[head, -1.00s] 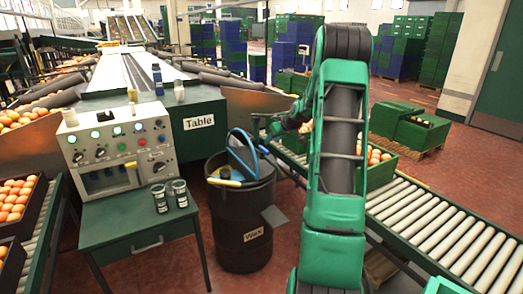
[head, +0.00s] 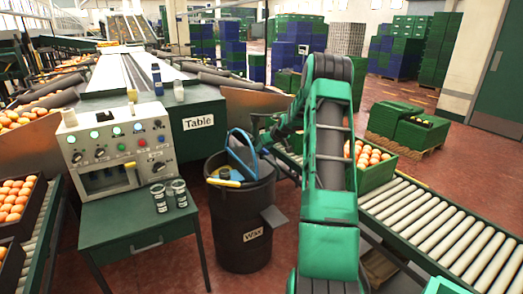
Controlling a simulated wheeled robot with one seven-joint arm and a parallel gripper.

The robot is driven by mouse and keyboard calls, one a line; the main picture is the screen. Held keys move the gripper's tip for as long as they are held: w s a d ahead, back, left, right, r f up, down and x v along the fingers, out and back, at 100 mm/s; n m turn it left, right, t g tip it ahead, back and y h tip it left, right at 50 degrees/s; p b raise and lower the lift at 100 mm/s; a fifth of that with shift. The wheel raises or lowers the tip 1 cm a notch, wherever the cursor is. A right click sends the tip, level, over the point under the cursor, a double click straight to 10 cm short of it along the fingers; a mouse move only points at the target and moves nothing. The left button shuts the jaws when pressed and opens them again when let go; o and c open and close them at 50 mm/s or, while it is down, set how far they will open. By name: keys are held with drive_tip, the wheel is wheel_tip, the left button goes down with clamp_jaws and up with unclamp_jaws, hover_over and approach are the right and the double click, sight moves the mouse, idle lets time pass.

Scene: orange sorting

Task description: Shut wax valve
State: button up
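A black barrel labelled "Wax" (head: 243,225) stands on the floor in the middle of the head view. A yellow part (head: 226,183), possibly a valve handle, lies at the barrel's near left rim. My green arm rises at the right and its forearm reaches left behind the barrel. My gripper (head: 264,147) is small and dark near the hose, at the upper right of the barrel. I cannot tell whether it touches anything or how its fingers stand.
A control panel (head: 118,148) and two small cups stand on a green table (head: 135,222) left of the barrel. A large table (head: 200,135) is behind. A roller conveyor (head: 430,225) with a green crate of oranges (head: 378,177) runs at the right.

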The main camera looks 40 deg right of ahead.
clamp_jaws()
drive_tip(key=shift+a, duration=0.1)
